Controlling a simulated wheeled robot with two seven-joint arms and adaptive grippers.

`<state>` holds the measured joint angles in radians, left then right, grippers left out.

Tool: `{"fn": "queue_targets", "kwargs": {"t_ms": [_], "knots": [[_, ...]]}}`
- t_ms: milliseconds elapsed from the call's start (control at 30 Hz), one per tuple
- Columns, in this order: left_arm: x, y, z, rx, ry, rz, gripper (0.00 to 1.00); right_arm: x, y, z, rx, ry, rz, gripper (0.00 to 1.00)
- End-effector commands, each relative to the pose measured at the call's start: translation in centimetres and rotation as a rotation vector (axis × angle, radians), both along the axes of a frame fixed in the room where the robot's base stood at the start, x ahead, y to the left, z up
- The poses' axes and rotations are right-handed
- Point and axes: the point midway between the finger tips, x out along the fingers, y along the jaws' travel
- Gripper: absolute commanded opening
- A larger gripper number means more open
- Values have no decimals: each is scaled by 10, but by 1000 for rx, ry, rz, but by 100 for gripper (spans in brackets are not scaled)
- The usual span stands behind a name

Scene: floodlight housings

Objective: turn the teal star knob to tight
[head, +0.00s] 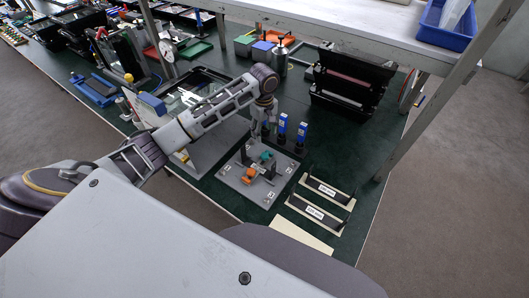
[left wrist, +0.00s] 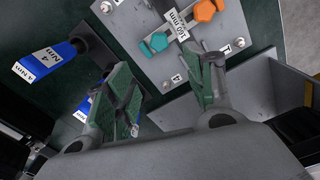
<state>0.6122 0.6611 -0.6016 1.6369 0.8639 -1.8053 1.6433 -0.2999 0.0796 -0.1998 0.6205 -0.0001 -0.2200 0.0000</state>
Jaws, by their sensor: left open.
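The teal star knob (head: 266,156) sits on a grey plate (head: 232,179) on the green bench. In the left wrist view the teal star knob (left wrist: 157,44) lies just beyond the fingertips, beside a white label strip. An orange knob (head: 249,174) is on the same plate and also shows in the left wrist view (left wrist: 205,11). My left gripper (head: 263,131) hangs just behind the teal knob in the head view. My right gripper is not in view.
Two blue-handled tools (head: 282,125) (head: 301,132) stand close to the right of my left gripper; one (left wrist: 42,62) reads 4 Nm. Labelled cream holders (head: 318,206) lie right of the plate. A black open case (head: 350,85) stands behind. A shelf post (head: 437,100) rises at right.

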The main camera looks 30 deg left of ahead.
Motion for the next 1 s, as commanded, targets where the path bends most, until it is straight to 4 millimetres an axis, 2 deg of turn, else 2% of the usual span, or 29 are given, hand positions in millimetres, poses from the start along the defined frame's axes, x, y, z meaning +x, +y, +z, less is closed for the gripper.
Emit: {"fn": "queue_targets", "kwargs": {"t_ms": [367,567,1000], "knots": [[0,0,-11,0,1,-2,54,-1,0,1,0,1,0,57],[-1,0,-32,1,2,-2,54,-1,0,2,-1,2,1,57],[-1,0,-90,1,2,-2,54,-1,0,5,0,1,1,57]]}}
